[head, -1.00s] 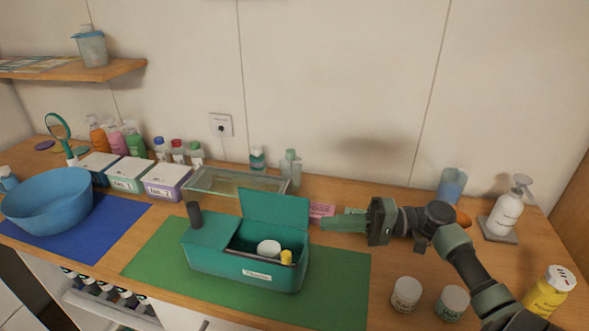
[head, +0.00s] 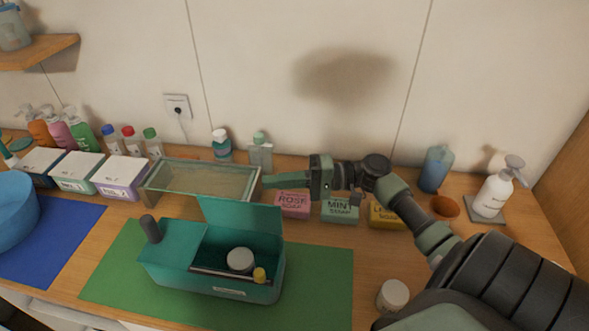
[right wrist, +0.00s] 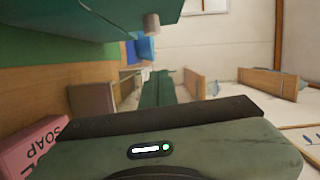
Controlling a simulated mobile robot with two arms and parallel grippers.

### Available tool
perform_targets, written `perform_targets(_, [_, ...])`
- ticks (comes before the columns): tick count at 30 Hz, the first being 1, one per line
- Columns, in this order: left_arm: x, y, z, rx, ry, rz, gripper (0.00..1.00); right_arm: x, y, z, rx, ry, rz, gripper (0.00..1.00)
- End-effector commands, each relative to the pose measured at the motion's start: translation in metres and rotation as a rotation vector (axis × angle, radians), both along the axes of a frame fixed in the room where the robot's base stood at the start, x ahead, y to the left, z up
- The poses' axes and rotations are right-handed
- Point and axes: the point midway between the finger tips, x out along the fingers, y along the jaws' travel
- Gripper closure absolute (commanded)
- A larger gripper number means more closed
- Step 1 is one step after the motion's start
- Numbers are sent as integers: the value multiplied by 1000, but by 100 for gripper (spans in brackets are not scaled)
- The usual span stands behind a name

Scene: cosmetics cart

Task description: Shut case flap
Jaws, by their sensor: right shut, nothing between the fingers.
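The teal case (head: 168,262) sits on the green mat (head: 320,285). Its flap (head: 240,216) stands open and roughly upright at the back of the open right compartment. Inside that compartment are a white round jar (head: 240,260) and a small yellow-topped item (head: 259,274). My right gripper (head: 268,182) is shut and empty, just behind and above the flap's upper right corner, apart from it as far as I can tell. In the right wrist view its fingers (right wrist: 158,88) lie together, with teal surfaces at upper left. My left gripper is not in view.
A glass-topped tray (head: 205,180) stands behind the case. Rose soap (head: 292,204), mint soap (head: 340,210) and a yellow soap box (head: 387,217) lie under or beside my right arm. A white jar (head: 392,296) stands at front right. A dark post (head: 150,228) rises at the case's left.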

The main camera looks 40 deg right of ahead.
Motion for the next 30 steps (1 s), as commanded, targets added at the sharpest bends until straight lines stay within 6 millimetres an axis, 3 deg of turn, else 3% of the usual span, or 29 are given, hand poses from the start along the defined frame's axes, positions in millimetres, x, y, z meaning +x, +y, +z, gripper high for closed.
perform_targets(4, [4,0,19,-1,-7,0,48,17,26,5,2,-1,1,100])
perform_targets(12, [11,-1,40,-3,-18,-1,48,-9,49,-2,1,2,0,100])
perform_targets(30, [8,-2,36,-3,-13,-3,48,-8,53,-5,-13,-13,0,100])
